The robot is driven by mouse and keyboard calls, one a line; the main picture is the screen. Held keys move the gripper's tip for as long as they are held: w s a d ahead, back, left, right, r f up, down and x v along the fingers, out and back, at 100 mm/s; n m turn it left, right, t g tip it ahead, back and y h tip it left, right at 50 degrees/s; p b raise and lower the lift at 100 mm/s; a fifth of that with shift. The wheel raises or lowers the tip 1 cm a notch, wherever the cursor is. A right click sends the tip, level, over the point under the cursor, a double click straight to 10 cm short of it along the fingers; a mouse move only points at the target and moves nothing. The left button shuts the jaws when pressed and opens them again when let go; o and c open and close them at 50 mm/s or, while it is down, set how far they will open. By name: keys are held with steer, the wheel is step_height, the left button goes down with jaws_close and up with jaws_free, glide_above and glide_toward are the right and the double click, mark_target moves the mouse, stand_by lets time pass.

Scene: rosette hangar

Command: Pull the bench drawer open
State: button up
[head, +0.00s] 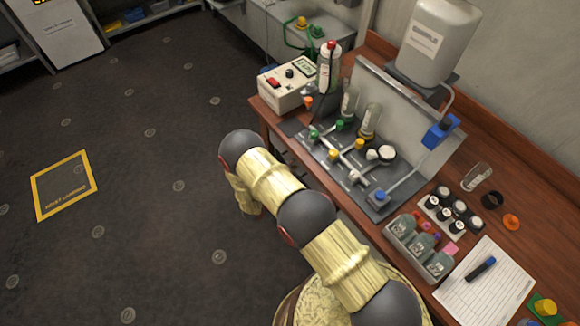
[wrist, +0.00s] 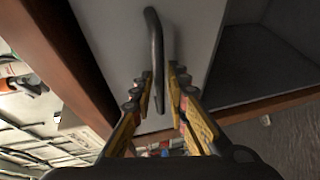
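The drawer front (wrist: 195,30) is a plain light grey panel under the wooden bench, seen in the wrist view. Its handle (wrist: 155,45) is a dark bar with a bent end. My gripper (wrist: 162,75) has its two yellow-and-black fingers on either side of the handle. The left finger is very close to the bar or touching it; a gap shows between the bar and the right finger. How deep the bar sits between the fingers is hard to tell. In the head view, my arm reaches down beside the bench, and my gripper and the drawer are hidden.
The bench top (head: 515,155) carries a manifold board (head: 330,165), a white meter box (head: 288,90), bottles and a notepad (head: 487,285). A dark recess (wrist: 265,65) lies right of the drawer front in the wrist view. The dark floor (head: 140,200) left of the bench is clear.

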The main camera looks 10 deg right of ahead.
steer(key=shift+c, duration=1)
jaws_close()
